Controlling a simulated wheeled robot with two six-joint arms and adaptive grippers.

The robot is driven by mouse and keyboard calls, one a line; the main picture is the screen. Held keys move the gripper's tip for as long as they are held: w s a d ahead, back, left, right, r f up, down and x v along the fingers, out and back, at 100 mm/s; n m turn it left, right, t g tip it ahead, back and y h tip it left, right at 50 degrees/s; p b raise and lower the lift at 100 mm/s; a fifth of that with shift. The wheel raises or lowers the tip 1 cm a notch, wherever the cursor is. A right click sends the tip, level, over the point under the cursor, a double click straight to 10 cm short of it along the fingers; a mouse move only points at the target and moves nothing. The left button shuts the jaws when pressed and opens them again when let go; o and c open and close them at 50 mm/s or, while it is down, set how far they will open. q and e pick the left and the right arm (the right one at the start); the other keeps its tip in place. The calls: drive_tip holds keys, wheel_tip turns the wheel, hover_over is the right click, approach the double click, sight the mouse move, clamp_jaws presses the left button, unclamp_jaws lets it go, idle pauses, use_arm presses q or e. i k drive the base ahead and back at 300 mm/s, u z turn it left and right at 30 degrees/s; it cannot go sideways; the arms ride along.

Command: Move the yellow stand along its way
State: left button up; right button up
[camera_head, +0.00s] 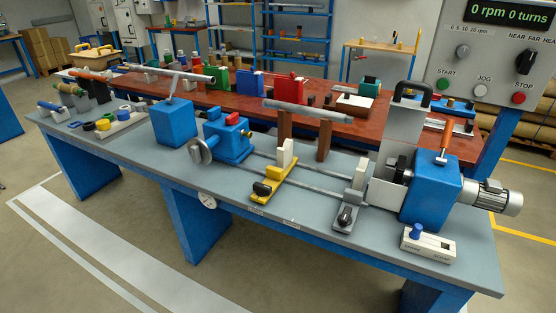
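The yellow stand (283,178) sits across the two grey rails (315,178) of the winder bench. It carries a pale upright block (286,152) at its back and a black knob (262,188) at its front end. It stands between the blue tailstock (228,140) on its left and a grey stand (348,206) with a black knob on its right. The grey stand is closer to the blue headstock (432,188) and its motor. Neither of my grippers is in view.
The grey bench top (130,150) has open room along its front edge. Two brown posts hold a grey bar (307,112) behind the rails. A small white box (428,243) sits front right. The control panel (490,55) reads 0 rpm, 0 turns.

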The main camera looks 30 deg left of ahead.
sight(286, 162)
drive_tip(key=k, duration=0.5)
drive_tip(key=u, duration=1.7)
drive_tip(key=i, duration=1.15)
drive_tip(key=z, duration=0.5)
